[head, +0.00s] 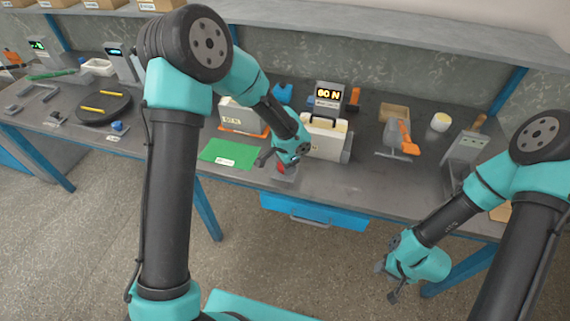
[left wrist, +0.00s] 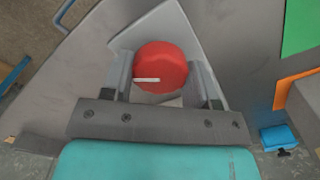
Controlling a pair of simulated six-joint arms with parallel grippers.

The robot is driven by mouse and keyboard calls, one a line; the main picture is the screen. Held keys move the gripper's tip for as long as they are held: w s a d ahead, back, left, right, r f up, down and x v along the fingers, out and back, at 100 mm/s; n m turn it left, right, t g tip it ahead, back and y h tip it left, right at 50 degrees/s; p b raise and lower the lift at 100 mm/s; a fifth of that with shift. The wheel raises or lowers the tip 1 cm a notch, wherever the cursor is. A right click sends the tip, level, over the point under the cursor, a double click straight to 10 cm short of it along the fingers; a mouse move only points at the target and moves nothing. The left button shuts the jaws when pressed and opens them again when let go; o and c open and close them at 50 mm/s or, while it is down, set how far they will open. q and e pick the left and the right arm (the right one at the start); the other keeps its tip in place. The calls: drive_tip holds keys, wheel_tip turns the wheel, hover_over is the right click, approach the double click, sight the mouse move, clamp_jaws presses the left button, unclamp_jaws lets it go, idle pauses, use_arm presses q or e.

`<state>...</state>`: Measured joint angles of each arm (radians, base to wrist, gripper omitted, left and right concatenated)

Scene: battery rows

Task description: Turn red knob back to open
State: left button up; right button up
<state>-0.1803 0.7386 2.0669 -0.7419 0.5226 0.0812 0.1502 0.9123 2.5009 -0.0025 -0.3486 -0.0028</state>
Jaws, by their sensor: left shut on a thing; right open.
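The red knob (left wrist: 160,66) is round with a white line on its face, and sits on a grey base plate (left wrist: 150,28). In the left wrist view it lies between the two fingers of my left gripper (left wrist: 158,80), which is shut on it. The white line runs about level in that view, from the knob's middle to the left. In the head view the knob (head: 281,168) shows only as a small red patch below my left gripper (head: 274,161) near the bench's front edge. My right gripper (head: 388,282) is open and empty, in front of the bench.
A green mat (head: 228,153) lies left of the knob. A white case with a dark handle (head: 325,137) and a display reading 60 N (head: 328,94) stand behind. A blue drawer (head: 315,212) is under the bench edge.

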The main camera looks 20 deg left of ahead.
use_arm(q)
drive_tip(key=n, duration=0.4)
drive_tip(key=shift+n, duration=0.3)
drive_tip(key=n, duration=0.4)
drive_tip(key=shift+n, duration=0.3)
drive_tip(key=n, duration=0.3)
drive_tip(key=shift+n, duration=0.3)
drive_tip(key=n, duration=0.4)
drive_tip(key=shift+n, duration=0.3)
drive_tip(key=n, duration=0.4)
drive_tip(key=shift+n, duration=0.3)
drive_tip(key=n, duration=0.3)
drive_tip(key=shift+n, duration=0.3)
drive_tip(key=n, duration=0.4)
drive_tip(key=shift+n, duration=0.3)
drive_tip(key=shift+w+n, duration=0.1)
drive_tip(key=shift+n, duration=1.6)
drive_tip(key=shift+r, duration=0.1)
